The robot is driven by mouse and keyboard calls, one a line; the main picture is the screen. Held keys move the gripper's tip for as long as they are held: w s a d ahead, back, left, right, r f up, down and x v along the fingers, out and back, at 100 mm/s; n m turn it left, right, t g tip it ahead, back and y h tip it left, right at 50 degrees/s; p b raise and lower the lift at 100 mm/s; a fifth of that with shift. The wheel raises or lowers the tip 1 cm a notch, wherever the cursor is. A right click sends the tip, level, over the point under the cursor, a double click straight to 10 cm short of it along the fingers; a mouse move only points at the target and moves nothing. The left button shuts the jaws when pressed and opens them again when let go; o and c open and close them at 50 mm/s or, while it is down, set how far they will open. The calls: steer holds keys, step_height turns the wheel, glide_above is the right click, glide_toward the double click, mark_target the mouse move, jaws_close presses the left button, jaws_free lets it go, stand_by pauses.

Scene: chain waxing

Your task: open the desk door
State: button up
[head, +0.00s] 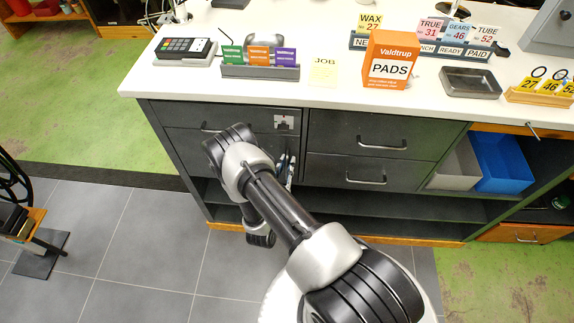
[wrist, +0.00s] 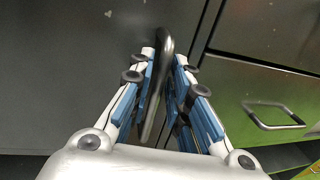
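The dark grey desk door (wrist: 75,75) fills the left of the wrist view. In the head view part of its front (head: 185,145) shows at the left of the desk, and my arm hides much of it. My gripper (wrist: 166,62), with blue pads, appears shut on this handle, one finger on either side. In the head view only a little of my gripper (head: 287,170) shows beside my arm. The door looks closed, flush beside a dark vertical seam.
Drawers with bar handles (head: 381,144) are right of the door. A lock plate (head: 284,122) sits above it. The white desktop (head: 220,100) holds a card terminal (head: 184,48), signs and an orange PADS box (head: 390,58). Blue and grey bins (head: 502,163) stand right.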

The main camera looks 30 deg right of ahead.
steer(key=shift+w+d, duration=0.2)
steer(key=shift+w, duration=0.05)
steer(key=shift+c, duration=0.2)
jaws_close()
stand_by(0.3)
